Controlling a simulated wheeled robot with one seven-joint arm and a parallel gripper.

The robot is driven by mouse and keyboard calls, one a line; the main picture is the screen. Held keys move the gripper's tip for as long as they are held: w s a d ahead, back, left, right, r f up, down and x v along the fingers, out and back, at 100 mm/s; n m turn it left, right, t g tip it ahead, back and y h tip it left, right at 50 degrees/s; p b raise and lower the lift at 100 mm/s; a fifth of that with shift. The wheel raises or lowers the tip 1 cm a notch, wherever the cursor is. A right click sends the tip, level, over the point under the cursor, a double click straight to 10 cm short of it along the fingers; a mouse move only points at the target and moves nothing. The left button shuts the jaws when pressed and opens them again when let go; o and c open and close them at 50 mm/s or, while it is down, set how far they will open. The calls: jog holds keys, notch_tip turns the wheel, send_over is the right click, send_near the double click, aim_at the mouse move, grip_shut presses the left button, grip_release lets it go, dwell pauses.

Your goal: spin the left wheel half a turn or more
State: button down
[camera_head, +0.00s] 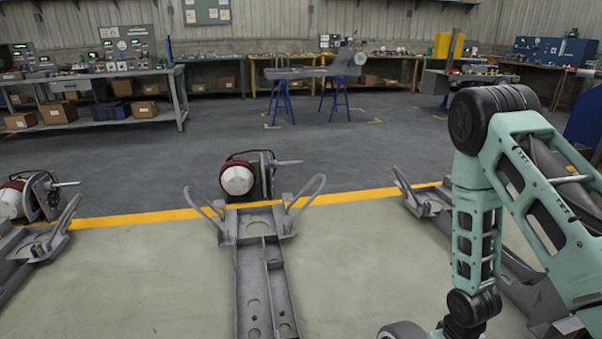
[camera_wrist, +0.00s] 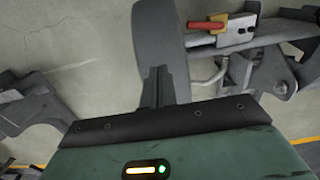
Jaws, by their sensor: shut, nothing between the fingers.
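A grey wheel (camera_wrist: 155,30) stands at the top middle of the wrist view, seen nearly edge-on. A grey rounded rim, which looks like the same wheel (camera_head: 403,331), shows at the bottom edge of the head view, mostly cut off. My gripper (camera_wrist: 161,82) is shut and empty, its dark fingers pointing at the wheel's lower part. The fingertips overlap the wheel in the picture; I cannot tell whether they touch it. In the head view my gripper is out of frame below my arm. No second wheel shows.
A metal chassis (camera_wrist: 270,48) with a red-handled yellow clamp (camera_wrist: 205,27) lies right of the wheel. Another chassis frame (camera_head: 262,285) lies on the floor in the middle of the head view. Workbenches (camera_head: 130,75) stand far back. Floor between the frames is clear.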

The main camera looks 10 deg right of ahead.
send_over(410, 331)
jog(key=shift+p, duration=0.4)
jog(key=shift+f, duration=0.15)
jog(key=shift+f+b, duration=1.35)
jog(key=shift+f, duration=0.6)
jog(key=shift+s+r, duration=0.1)
jog(key=shift+r, duration=0.05)
jog(key=s+r+p, duration=0.2)
jog(key=s+p, duration=0.1)
jog(key=s, duration=0.6)
jog(key=s+r+p, duration=0.2)
jog(key=s+p, duration=0.1)
jog(key=s, duration=0.6)
jog(key=shift+s+d+p, duration=0.3)
jog(key=shift+s+p, duration=0.05)
jog(key=shift+s, duration=0.05)
